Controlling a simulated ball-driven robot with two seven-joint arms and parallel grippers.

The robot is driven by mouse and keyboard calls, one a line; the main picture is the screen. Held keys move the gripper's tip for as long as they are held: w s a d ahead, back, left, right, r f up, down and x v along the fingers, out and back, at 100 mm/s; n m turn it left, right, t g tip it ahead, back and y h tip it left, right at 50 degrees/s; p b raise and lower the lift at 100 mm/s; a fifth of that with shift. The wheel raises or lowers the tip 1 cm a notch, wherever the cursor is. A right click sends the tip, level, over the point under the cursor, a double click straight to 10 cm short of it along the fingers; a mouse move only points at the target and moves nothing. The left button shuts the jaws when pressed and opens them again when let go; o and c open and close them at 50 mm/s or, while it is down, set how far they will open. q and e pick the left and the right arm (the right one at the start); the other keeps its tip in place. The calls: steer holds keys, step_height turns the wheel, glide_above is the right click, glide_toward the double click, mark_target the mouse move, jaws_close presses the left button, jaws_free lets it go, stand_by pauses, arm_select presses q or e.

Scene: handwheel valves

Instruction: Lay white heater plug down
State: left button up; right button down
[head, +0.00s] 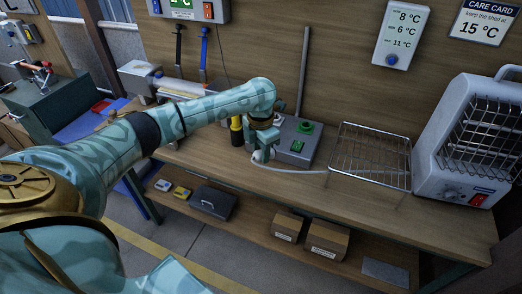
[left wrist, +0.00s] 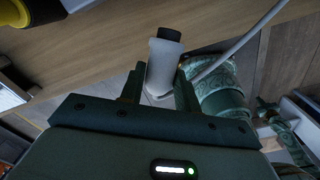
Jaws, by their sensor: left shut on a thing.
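My left gripper (head: 262,148) is over the front part of the wooden bench, just left of a grey box, and points down. It is shut on the white heater plug (head: 259,157), whose lower end shows below the fingers. In the left wrist view the plug (left wrist: 164,62) stands out between the two fingers (left wrist: 157,88), with a dark end. A white cord (head: 300,170) runs right from the plug towards the white heater (head: 458,135). I cannot tell whether the plug touches the bench. My right gripper is not in view.
A yellow-and-black object (head: 236,131) stands close left. Cardboard boxes (head: 327,239) are on the lower shelf. The bench front (head: 345,205) is clear.

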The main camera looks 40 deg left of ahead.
arm_select(q)
steer(key=shift+r+p, duration=0.2)
steer(key=shift+p, duration=0.35)
steer(key=shift+f+b, duration=2.15)
steer(key=shift+f, duration=1.8)
steer(key=shift+f+b, duration=0.35)
steer(key=shift+f, duration=0.4)
steer(key=o, duration=1.2)
steer(key=shift+c, duration=0.2)
steer(key=o, duration=0.6)
